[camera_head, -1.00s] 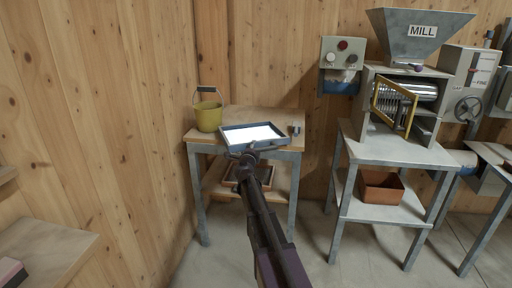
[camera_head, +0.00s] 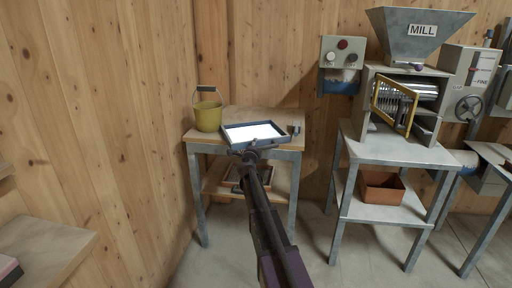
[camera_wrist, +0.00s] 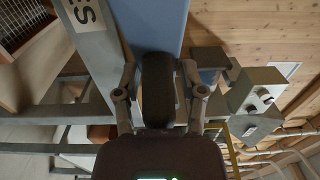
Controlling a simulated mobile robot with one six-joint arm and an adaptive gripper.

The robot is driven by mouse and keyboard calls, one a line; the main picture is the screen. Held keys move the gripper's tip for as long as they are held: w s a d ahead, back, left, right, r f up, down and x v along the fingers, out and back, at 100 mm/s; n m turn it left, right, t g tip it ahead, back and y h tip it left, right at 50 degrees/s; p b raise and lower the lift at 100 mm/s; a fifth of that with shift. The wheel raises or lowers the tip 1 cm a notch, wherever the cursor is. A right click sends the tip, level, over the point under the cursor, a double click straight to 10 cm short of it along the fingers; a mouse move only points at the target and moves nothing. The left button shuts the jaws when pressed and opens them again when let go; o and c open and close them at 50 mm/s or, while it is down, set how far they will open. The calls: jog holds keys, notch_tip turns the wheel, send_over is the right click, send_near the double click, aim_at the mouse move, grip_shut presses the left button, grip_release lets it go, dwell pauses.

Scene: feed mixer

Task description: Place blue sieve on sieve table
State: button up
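The blue sieve (camera_head: 272,143), a shallow framed tray with a bright white inside, is over the front middle of the wood-topped sieve table (camera_head: 208,143). It looks roughly level; whether it touches the top or hovers just above is unclear. My gripper (camera_head: 250,153) is at its near side. In the wrist view, the fingers of my gripper (camera_wrist: 158,92) flank a dark handle joined to the sieve's blue side (camera_wrist: 155,22) and look closed on it. A partly hidden label ending in "ES" (camera_wrist: 83,12) shows on the table's edge.
A yellow bucket (camera_head: 208,116) stands at the table's back left, and a small metal object (camera_head: 294,130) lies to the right. Framed trays (camera_head: 232,177) lie on the lower shelf. The mill (camera_head: 412,100) stands to the right. A wooden wall (camera_head: 110,110) is close on the left.

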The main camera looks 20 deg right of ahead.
jog(key=shift+o, duration=1.2)
jog(key=v, duration=1.2)
